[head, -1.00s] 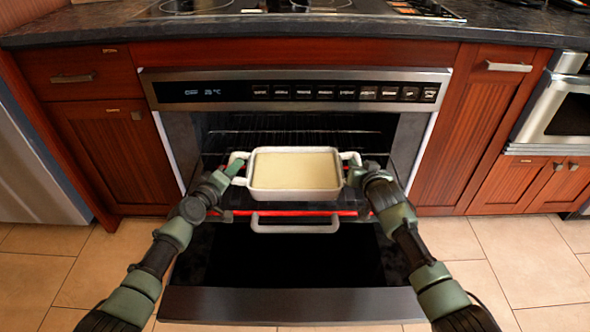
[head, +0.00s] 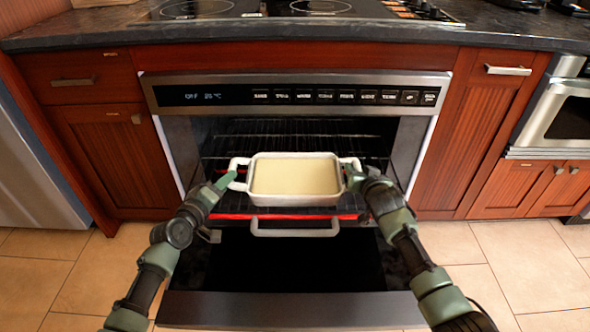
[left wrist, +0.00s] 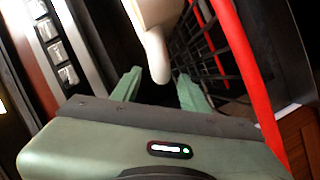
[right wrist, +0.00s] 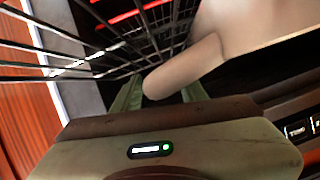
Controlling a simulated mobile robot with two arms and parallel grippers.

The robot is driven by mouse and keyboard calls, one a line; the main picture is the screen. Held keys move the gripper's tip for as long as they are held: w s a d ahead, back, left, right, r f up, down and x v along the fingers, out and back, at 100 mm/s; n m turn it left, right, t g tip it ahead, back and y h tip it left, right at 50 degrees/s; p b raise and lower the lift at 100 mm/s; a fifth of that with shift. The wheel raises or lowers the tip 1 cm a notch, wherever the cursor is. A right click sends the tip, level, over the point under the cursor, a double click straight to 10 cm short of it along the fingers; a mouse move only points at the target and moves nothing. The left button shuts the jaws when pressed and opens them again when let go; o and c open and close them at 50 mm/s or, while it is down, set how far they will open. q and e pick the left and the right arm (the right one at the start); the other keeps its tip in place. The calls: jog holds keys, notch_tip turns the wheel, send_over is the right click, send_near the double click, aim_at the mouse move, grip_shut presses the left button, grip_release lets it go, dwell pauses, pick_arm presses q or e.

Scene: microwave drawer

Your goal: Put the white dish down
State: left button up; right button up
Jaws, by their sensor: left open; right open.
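The white dish (head: 294,200) is rectangular, with pale yellow contents and a loop handle at each end. It sits level at the rack's front in the open oven. My left gripper (head: 226,182) is open at the dish's left handle; in the left wrist view the handle (left wrist: 155,50) reaches between the spread fingers (left wrist: 160,90). My right gripper (head: 352,176) is open at the right handle; in the right wrist view the handle (right wrist: 182,70) lies in front of and between its fingers (right wrist: 160,94). The exact contact under the dish is hidden.
The black wire rack (head: 300,139) has a red front bar (head: 225,216). A pale bar handle (head: 295,232) is just below the dish. The oven door (head: 295,305) is folded down in front. The oven side walls are close on both sides. The control panel (head: 300,95) is above.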

pick_arm(q)
jog(key=v, duration=0.6)
jog(key=shift+s+a, duration=0.1)
jog(key=shift+s, duration=0.05)
jog(key=shift+s+r, duration=0.1)
jog(key=shift+r, duration=0.05)
pick_arm(e)
jog(key=shift+s, duration=0.15)
jog(key=v, duration=1.1)
jog(key=shift+s+r, duration=0.2)
jog(key=shift+s, duration=0.15)
jog(key=shift+d, duration=0.1)
